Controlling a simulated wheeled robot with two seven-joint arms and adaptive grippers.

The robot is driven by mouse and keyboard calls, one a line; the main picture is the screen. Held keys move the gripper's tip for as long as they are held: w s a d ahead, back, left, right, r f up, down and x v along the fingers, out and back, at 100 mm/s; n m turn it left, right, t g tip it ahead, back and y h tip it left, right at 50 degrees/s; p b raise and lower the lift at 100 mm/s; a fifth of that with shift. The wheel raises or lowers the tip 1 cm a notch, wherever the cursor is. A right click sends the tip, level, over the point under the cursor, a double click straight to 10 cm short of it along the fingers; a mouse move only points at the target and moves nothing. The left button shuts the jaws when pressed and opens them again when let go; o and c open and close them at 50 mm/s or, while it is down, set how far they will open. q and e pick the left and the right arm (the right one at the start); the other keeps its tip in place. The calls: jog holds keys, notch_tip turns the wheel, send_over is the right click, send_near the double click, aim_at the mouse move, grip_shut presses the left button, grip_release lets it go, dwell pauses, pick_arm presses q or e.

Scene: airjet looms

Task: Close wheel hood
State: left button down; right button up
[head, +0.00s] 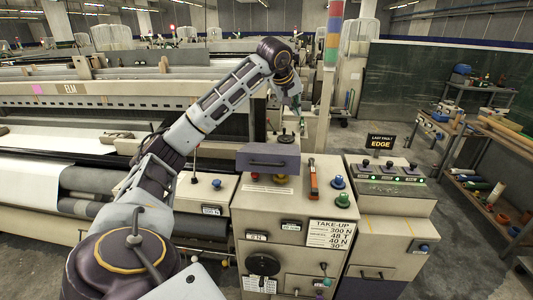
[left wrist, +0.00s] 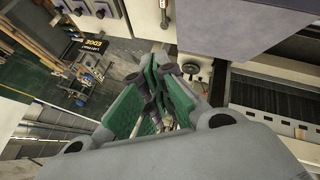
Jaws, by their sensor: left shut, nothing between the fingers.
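A purple hood-like box (head: 268,160) with a dark handle sits on top of the cream loom cabinet, above the take-up panel. A dark round wheel or knob (head: 286,137) shows uncovered just behind it. In the left wrist view a purple surface (left wrist: 245,30) fills the upper right, with a dark round knob (left wrist: 191,67) beside its edge. My left gripper (head: 295,103) hangs above and behind the purple box, apart from it. Its green-padded fingers (left wrist: 162,80) are shut and empty. My right gripper is not in view.
An orange-handled tool (head: 313,180) and colored buttons (head: 338,182) stand on the cabinet right of the purple box. A signal tower (head: 333,35) rises behind. A switch box (head: 385,168) with an EDGE sign (head: 381,142) stands at right. Shelves (head: 500,150) line the far right.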

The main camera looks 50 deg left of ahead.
aim_at(267, 153)
pick_arm(q)
jog(key=s+a+f+m+g, duration=0.3)
jog(key=s+a+f+g, duration=0.2)
jog(key=s+a+f, duration=0.1)
jog(key=shift+s+a+m, duration=0.3)
jog(key=shift+a, duration=0.35)
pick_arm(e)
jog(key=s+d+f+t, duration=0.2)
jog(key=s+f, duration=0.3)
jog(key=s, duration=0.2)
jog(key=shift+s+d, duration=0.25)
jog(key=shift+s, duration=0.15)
pick_arm(q)
jog(key=shift+f, duration=0.15)
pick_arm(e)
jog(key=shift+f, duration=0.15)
